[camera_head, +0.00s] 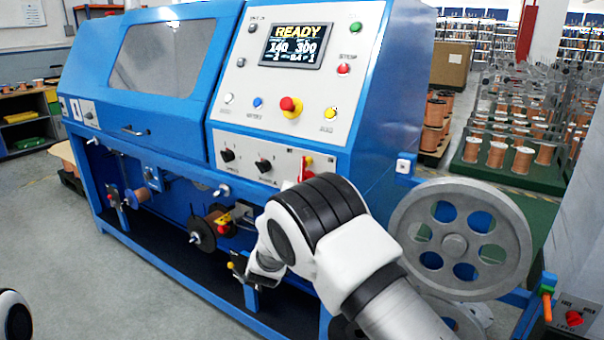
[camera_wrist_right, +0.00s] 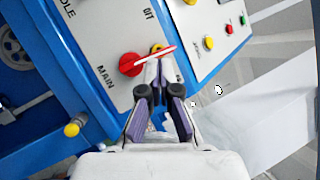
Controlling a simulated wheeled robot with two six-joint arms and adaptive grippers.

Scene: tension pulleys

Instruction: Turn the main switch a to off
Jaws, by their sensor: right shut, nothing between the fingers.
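The main switch (camera_wrist_right: 130,65) is a round red knob with a red-and-white lever, beside the lettering MAIN in the right wrist view. Its lever points toward the upper right of that view, over a small yellow part. In the head view the red and yellow switch (camera_head: 306,162) shows at the panel's lower right, partly covered by my right wrist. My right gripper (camera_wrist_right: 159,68) is shut and empty, its fingertips close beside the lever; I cannot tell whether they touch it. My left gripper is not visible.
The blue machine's sloping panel (camera_head: 250,95) carries a lit READY screen (camera_head: 295,45), a red mushroom button (camera_head: 290,106) and two black knobs near the main switch. A large grey pulley wheel (camera_head: 405,215) stands at the right. Open floor lies at the left.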

